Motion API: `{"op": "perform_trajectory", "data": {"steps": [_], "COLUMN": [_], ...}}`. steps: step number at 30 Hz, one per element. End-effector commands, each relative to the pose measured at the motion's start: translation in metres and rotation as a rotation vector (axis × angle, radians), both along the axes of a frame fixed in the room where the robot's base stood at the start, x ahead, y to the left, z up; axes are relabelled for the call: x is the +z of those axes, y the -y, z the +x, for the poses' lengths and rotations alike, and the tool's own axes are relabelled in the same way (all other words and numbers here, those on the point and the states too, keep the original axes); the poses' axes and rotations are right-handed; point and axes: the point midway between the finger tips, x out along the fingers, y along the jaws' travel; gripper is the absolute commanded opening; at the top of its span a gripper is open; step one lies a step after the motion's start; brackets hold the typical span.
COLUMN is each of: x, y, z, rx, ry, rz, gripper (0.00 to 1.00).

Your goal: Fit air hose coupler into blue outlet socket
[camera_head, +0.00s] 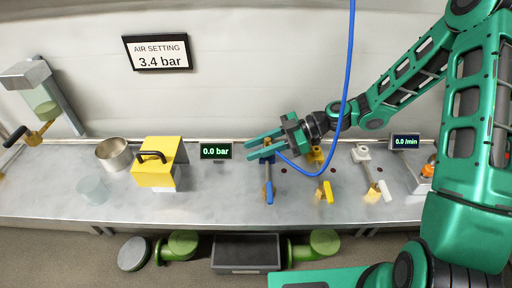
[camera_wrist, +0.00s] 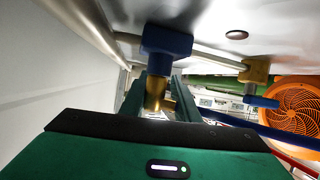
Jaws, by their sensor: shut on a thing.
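The blue outlet socket (camera_head: 268,157) stands on the steel bench with a blue lever (camera_head: 269,191) in front. In the wrist view the socket (camera_wrist: 165,40) is a blue block on a metal pipe. My gripper (camera_head: 258,146) is at the socket, fingers pointing left; it is shut on the brass air hose coupler (camera_wrist: 156,95). The coupler's end meets or overlaps the blue block in the wrist view; I cannot tell whether it is inside. The blue hose (camera_head: 349,60) hangs from above and curves to the gripper. In the head view the coupler is hidden.
Right of the socket stand a yellow outlet (camera_head: 315,155) and a white outlet (camera_head: 361,154), each with a lever. A display (camera_head: 216,151) reads 0.0 bar; a wall sign (camera_head: 157,52) reads 3.4 bar. A yellow block (camera_head: 155,175) and metal pot (camera_head: 113,154) stand left.

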Motion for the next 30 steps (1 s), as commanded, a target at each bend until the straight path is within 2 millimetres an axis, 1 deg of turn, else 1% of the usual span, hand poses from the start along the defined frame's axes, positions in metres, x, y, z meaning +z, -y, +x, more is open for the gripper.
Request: {"op": "perform_trajectory", "data": {"steps": [8,9,10,11,19,22,26,30], "x": [0.0,0.0,0.0,0.0,0.0,0.002,0.007,0.016], "y": [0.0,0.0,0.0,0.0,0.0,0.004,0.019,0.043], "z": [0.0,0.0,0.0,0.0,0.0,0.001,0.003,0.007], "rx": [-0.001,-0.001,-0.001,-0.001,-0.001,-0.001,-0.004,-0.005], "ry": [0.0,0.001,0.001,0.0,0.0,0.0,0.001,0.002], "rz": [0.0,0.0,0.0,0.0,0.0,0.0,-0.001,-0.002], "gripper": [0.0,0.38,0.45,0.5,0.5,0.5,0.5,0.5]}}
